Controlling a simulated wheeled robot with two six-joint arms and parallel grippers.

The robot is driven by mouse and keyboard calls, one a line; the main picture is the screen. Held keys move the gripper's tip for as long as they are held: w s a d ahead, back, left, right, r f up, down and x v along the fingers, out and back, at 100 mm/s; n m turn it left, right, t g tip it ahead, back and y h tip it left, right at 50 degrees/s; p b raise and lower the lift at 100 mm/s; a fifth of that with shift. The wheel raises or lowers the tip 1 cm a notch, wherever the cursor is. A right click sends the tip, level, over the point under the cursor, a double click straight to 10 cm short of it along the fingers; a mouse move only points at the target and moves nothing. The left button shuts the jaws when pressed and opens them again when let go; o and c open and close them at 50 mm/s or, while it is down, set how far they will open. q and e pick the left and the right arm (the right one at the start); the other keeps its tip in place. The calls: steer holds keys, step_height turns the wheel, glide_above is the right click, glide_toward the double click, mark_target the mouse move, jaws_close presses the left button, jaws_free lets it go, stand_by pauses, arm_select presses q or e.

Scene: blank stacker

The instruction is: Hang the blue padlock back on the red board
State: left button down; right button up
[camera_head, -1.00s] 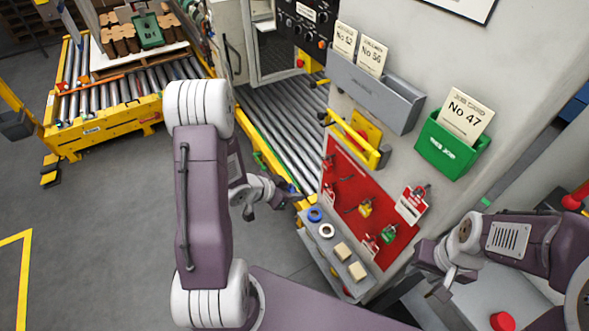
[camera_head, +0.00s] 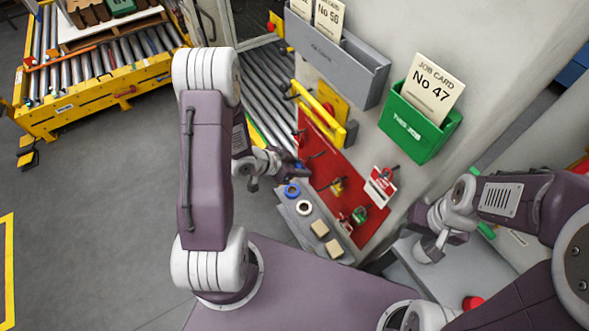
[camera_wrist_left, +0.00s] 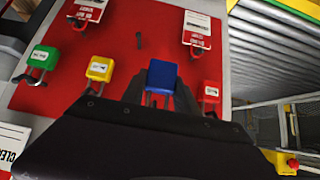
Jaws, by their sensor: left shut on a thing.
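The blue padlock (camera_wrist_left: 162,76) is between the fingers of my left gripper (camera_wrist_left: 160,92) in the left wrist view, with its shackle toward the gripper. The gripper is shut on it. In the head view my left gripper (camera_head: 287,168) is at the left edge of the red board (camera_head: 333,160); the padlock is hard to make out there. The board also fills much of the wrist view (camera_wrist_left: 125,18). I cannot tell whether the padlock touches the board or a peg. My right gripper (camera_head: 430,246) is well right of the board; its fingers are unclear.
A yellow padlock (camera_wrist_left: 100,68), a green padlock (camera_wrist_left: 40,57) and a red padlock (camera_wrist_left: 209,93) hang on the board. A bare dark peg (camera_wrist_left: 138,40) shows near the blue padlock. A grey shelf (camera_head: 325,232) with rings and blocks sits below. A yellow handle (camera_head: 320,112) juts out above.

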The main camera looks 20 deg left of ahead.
arm_select(q)
steer(key=shift+w+d, duration=0.3)
steer(key=shift+w, duration=0.15)
steer(key=shift+w+d+f+b, duration=0.15)
steer(key=shift+w+d+b, duration=0.05)
steer(key=shift+w+d, duration=0.6)
steer(key=shift+w+d+f+b, duration=0.15)
steer(key=shift+w+d, duration=0.45)
steer(key=shift+w, duration=0.4)
steer(key=shift+x, duration=0.8)
steer(key=c, duration=0.9)
jaws_free()
steer(key=shift+o, duration=0.2)
